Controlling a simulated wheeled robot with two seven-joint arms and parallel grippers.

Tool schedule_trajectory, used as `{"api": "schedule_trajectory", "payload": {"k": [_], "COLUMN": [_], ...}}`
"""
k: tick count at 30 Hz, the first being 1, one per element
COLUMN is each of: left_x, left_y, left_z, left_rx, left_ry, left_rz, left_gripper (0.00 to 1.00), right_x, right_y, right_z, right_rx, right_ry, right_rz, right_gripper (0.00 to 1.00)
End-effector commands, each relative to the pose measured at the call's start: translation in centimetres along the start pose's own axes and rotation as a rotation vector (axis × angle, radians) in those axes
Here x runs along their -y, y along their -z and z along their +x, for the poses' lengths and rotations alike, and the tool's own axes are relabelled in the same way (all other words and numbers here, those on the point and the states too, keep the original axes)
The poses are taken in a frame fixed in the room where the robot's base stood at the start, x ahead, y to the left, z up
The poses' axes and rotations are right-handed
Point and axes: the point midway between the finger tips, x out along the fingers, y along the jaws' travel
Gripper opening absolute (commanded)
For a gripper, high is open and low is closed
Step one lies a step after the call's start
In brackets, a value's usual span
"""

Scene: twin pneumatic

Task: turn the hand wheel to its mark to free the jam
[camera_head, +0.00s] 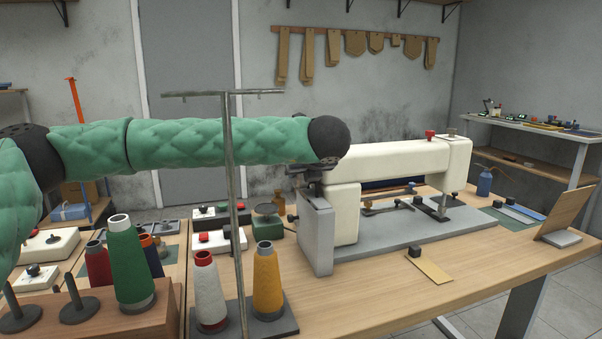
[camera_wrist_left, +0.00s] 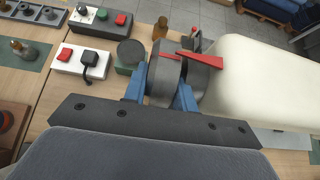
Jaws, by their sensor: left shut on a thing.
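The cream sewing machine (camera_head: 400,160) stands on a grey bed plate (camera_head: 400,235) on the wooden table. Its grey hand wheel (camera_wrist_left: 163,80) is at the machine's end, seen best in the left wrist view. A red pointer (camera_wrist_left: 203,61) lies across the top by the wheel; whether the wheel's own mark lines up with it I cannot tell. My left gripper (camera_wrist_left: 163,96) has its blue fingers on either side of the wheel, shut on it. In the head view the left gripper (camera_head: 309,178) is dark and small, and mostly hides the wheel. My right gripper is out of view.
A thread stand with a thin metal post (camera_head: 234,200) and thread cones, white (camera_head: 206,290) and yellow (camera_head: 267,282), stands in front of my left arm. A green cone (camera_head: 129,265) is at left. Switch boxes (camera_wrist_left: 80,62) lie beside the machine. The table's front right is mostly clear.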

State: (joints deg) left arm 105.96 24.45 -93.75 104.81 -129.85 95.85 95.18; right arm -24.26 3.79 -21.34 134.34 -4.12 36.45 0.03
Motion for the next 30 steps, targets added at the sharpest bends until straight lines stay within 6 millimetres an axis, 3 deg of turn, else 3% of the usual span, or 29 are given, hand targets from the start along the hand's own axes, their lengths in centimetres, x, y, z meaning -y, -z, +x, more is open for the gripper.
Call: {"api": "schedule_trajectory", "payload": {"k": [10,11,14,23,30], "left_x": [-0.1,-0.1,-0.1,0.0,0.0], "left_y": [-0.1,-0.1,-0.1,0.0,0.0], "left_z": [0.1,0.1,0.1,-0.1,-2.6], "left_rx": [0.001,0.001,0.001,0.0,0.001], "left_ry": [-0.002,-0.002,-0.002,0.0,0.001], "left_rz": [-0.001,-0.001,-0.001,0.0,0.0], "left_gripper": [0.04,0.29,0.49,0.49,0.49], "right_x": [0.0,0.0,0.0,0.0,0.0], "right_y": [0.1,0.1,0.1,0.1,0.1], "right_z": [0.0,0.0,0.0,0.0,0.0], "right_rx": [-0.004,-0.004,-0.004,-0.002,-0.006], "right_ry": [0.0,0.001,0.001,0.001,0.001], "right_rz": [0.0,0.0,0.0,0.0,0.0], "right_gripper": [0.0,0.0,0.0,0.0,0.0]}}
